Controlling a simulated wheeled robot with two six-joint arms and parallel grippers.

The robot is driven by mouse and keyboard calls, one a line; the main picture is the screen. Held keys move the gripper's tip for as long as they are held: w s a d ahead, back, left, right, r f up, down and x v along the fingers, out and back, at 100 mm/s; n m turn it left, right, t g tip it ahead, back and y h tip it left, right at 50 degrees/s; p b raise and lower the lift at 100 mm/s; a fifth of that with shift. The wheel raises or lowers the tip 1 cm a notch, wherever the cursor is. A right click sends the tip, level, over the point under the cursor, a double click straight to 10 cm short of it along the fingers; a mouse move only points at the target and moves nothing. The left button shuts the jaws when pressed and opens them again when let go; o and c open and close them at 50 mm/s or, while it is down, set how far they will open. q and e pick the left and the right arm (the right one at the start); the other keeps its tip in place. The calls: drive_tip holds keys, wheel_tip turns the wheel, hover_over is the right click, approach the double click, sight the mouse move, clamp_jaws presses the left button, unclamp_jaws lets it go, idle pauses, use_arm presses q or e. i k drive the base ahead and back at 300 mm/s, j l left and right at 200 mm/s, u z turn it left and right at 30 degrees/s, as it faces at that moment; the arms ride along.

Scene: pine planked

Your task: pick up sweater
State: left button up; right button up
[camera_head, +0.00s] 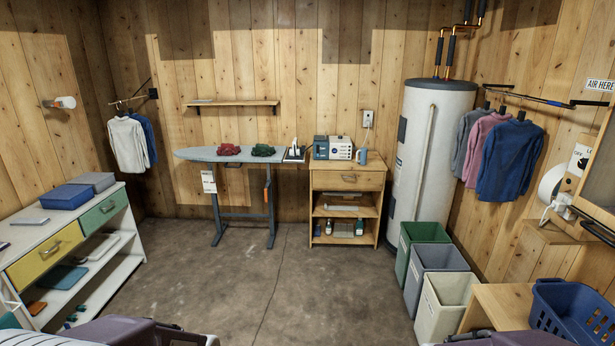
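Several garments that look like sweaters are in view. A white one (127,144) and a blue one (149,140) hang on a rail at the back left. A grey one (464,141), a pink one (483,149) and a blue one (511,160) hang on a rail at the right wall. A small red cloth bundle (228,149) and a dark green one (263,150) lie on the ironing board (200,154); I cannot tell whether they are sweaters. Only parts of my arms show at the bottom edge. Neither gripper is in view.
A white shelf unit (129,246) stands at left. A wooden cabinet (347,181) is at the back, beside a water heater (434,140). Green (421,236), grey (438,259) and cream (449,291) bins and a blue basket (573,318) are at right. The middle floor is clear.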

sight(263, 150)
drive_tip(key=i, duration=0.7)
drive_tip(key=i+u, duration=0.1)
drive_tip(key=i, duration=0.6)
drive_tip(key=i+l+u, duration=0.1)
drive_tip(key=i, duration=0.6)
drive_tip(key=i+l, duration=0.1)
drive_tip(key=i, duration=0.6)
drive_tip(key=i+l+u, duration=0.1)
drive_tip(key=i, duration=0.6)
drive_tip(key=i+j, duration=0.1)
drive_tip(key=i, duration=0.5)
drive_tip(key=i+j+z, duration=0.1)
drive_tip(key=i, duration=0.5)
drive_tip(key=i+j, duration=0.15)
drive_tip(key=i, duration=0.45)
drive_tip(key=i+j, duration=0.15)
drive_tip(key=i, duration=0.4)
drive_tip(key=z, duration=0.05)
